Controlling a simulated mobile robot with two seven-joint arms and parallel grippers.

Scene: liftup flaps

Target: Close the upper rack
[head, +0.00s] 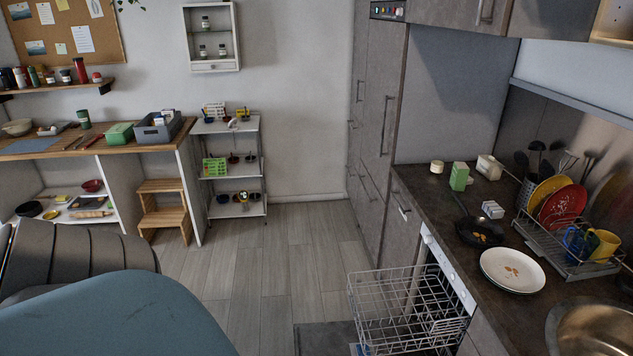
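The upper rack (405,309) is a wire basket at the bottom right of the head view. It is pulled out to the left from the dishwasher (448,272) under the counter and hangs level over the floor. Its basket looks mostly empty, with finer wire sections at its right side. The lower part of the dishwasher is cut off by the frame edge. Neither my left nor my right gripper is in view.
The counter (459,213) holds a pan (480,232), a white plate (512,270) and a dish rack (568,250) with plates and mugs. A dark flat panel (325,339) lies left of the rack. A teal rounded shape (115,318) fills the lower left. The middle floor is clear.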

